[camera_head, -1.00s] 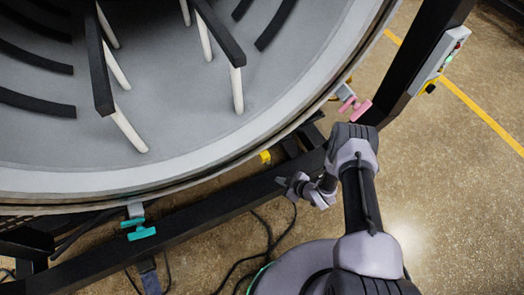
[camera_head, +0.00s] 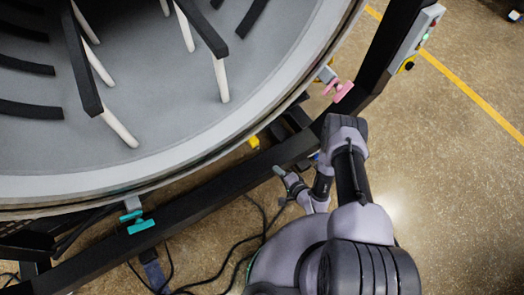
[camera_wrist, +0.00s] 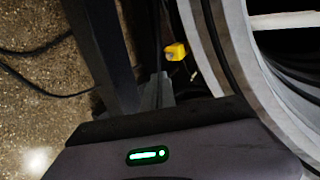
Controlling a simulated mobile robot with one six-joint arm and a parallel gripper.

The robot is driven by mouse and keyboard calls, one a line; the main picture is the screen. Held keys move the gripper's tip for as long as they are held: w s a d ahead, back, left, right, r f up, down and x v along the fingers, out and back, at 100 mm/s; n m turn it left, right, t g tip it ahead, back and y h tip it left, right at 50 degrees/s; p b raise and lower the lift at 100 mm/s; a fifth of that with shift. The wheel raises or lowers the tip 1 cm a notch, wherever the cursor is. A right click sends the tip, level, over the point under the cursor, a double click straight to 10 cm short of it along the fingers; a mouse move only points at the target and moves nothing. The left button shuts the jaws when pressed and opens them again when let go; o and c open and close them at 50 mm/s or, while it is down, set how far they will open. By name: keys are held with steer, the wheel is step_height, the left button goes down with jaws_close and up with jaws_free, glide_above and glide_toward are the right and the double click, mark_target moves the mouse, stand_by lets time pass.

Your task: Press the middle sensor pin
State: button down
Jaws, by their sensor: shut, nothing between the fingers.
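The middle sensor pin is a small yellow block (camera_head: 254,142) at the lower rim of the furnace, between a teal fitting and a pink fitting. It also shows in the wrist view (camera_wrist: 175,51), just above and right of my fingertips, with a thin pin-like part beside it that is too small to make out. My gripper (camera_head: 280,171) is shut and empty, on the near side of the black frame beam, apart from the yellow block in the head view. In the wrist view, my gripper's grey fingertips (camera_wrist: 158,84) are together and point up toward the block.
The furnace rim (camera_head: 190,165) curves above, with a black frame beam (camera_head: 215,185) running below it. The teal fitting (camera_head: 140,225) is left and the pink fitting (camera_head: 338,89) right. Black cables (camera_head: 240,240) lie on the floor. A control box (camera_head: 415,40) is at upper right.

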steer(key=shift+s+d+m, duration=0.1)
steer(key=shift+m, duration=0.3)
steer(key=b, duration=0.6)
glide_toward(258, 149)
step_height(258, 149, down, 4)
steer(key=w, duration=0.1)
steer(key=w+a, duration=0.1)
steer(key=w+a+b, duration=0.1)
steer(key=w+a, duration=0.1)
steer(key=shift+w+r, duration=0.15)
steer(key=shift+w, duration=0.2)
